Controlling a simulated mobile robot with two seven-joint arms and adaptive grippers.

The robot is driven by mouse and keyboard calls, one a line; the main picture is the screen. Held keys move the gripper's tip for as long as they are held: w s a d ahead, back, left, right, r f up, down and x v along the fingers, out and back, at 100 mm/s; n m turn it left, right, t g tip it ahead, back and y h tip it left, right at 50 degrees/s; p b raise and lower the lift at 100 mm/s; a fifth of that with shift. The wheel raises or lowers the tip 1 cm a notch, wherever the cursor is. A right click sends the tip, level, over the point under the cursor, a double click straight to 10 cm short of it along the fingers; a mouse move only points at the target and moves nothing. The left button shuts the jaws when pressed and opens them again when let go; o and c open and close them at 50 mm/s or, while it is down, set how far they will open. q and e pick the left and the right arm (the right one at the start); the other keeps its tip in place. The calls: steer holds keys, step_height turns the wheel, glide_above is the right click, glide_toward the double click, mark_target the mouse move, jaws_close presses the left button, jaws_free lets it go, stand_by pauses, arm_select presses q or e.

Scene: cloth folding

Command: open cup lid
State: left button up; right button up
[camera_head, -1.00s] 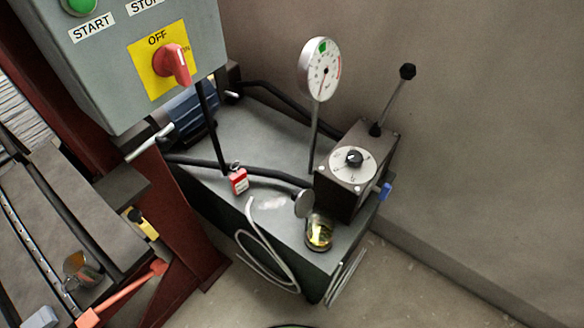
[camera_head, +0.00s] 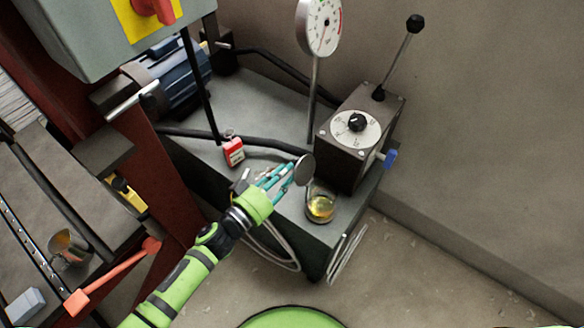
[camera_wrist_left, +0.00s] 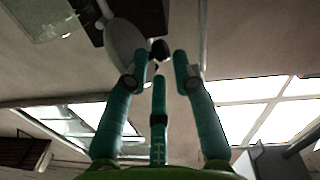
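A glass cup (camera_head: 320,207) with yellow liquid stands at the front corner of the grey machine top. Its round grey lid (camera_head: 304,169) stands up on edge at the cup's upper left, so the cup's mouth looks uncovered. My left gripper (camera_head: 283,176) has teal fingers and is just left of the lid, pointing at it. In the left wrist view the fingers (camera_wrist_left: 158,68) are spread and empty, and the lid (camera_wrist_left: 124,45) is beyond the left finger. I cannot tell whether they touch. My right gripper is not in view.
A dark box with a dial (camera_head: 357,123) and lever stands right behind the cup. A red padlock (camera_head: 233,152) and black hoses lie behind my left gripper. A round gauge (camera_head: 318,27) rises on a rod. Another cup (camera_head: 68,248) sits on the left bench.

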arm_select(q)
steer(key=x, duration=0.3)
steer(key=shift+w+d+b, duration=0.1)
steer(key=shift+w+b, duration=0.05)
steer(key=shift+b, duration=0.25)
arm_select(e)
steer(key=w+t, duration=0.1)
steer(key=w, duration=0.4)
arm_select(q)
jaws_close()
steer(key=shift+r, duration=0.1)
steer(key=m+p, duration=0.1)
steer(key=d+m+p, duration=0.1)
steer(key=shift+s+r+m, duration=0.25)
steer(key=shift+r+m, duration=0.05)
steer(key=shift+r, duration=0.1)
jaws_free()
steer(key=v, duration=1.2)
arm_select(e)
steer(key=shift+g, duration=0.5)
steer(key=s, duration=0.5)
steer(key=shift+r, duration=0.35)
